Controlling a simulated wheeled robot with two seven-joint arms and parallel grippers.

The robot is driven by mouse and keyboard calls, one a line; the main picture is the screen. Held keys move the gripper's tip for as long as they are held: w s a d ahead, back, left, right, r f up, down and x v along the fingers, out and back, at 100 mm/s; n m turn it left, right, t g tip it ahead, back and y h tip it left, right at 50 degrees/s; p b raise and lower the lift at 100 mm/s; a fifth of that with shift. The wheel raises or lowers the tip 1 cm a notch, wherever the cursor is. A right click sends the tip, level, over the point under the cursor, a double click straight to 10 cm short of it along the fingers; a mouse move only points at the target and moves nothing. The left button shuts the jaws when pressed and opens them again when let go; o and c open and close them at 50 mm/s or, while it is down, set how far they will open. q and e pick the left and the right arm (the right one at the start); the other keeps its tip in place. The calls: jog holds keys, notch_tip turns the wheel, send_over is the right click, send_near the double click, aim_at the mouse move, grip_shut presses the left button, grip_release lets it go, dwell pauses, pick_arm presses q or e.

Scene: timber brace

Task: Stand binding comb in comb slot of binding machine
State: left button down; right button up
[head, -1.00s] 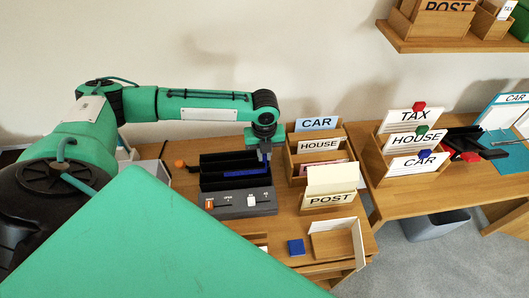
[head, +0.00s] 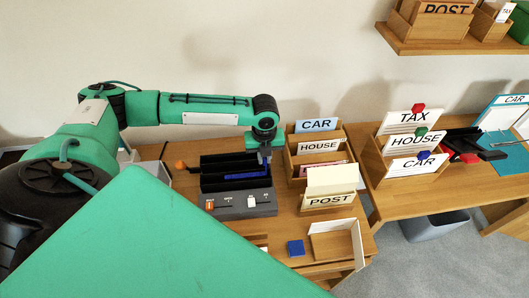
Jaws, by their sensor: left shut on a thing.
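The binding machine (head: 238,206) is a grey box with black upright plates and slots, standing on the desk left of the card holder. A blue binding comb (head: 245,176) lies along one of the slots between the black plates. My left gripper (head: 265,158) points down over the machine's right end and is shut on the comb's right end. Whether the comb is fully seated in the slot is hidden by the plates. My right gripper is not in view.
A wooden card holder (head: 292,168) with CAR, HOUSE and POST cards stands close to the right of the gripper. A blue block (head: 296,247) and an open wooden tray (head: 333,243) lie in front. An orange knob (head: 181,165) is at the machine's left.

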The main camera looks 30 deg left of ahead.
aim_at(265, 164)
pick_arm(q)
jog(key=shift+f+b, duration=0.85)
jog(key=shift+f, duration=1.6)
jog(key=c, duration=0.9)
grip_release()
jog(key=shift+r, duration=0.1)
notch_tip(265, 164, up, 8)
jog(key=p, duration=0.8)
